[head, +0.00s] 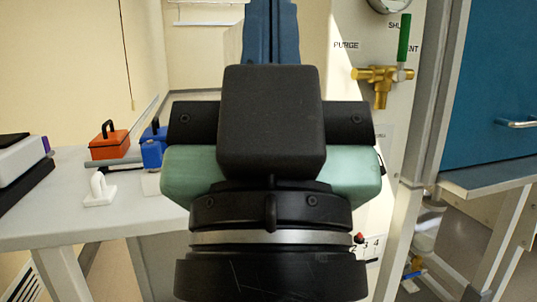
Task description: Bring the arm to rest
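My arm's end fills the middle of the head view, seen from behind. My gripper (271,150) shows as a dark block over a teal and black body, with black and silver wrist rings below it. Its fingers are hidden behind this body, so I cannot tell whether they are open or shut, or hold anything.
A grey bench (50,215) at left carries an orange box (109,147), a blue box (152,152) and a white hook-like piece (100,190). A brass valve (378,75) with a green handle (404,38) is right of my arm. A blue cabinet (490,90) stands far right.

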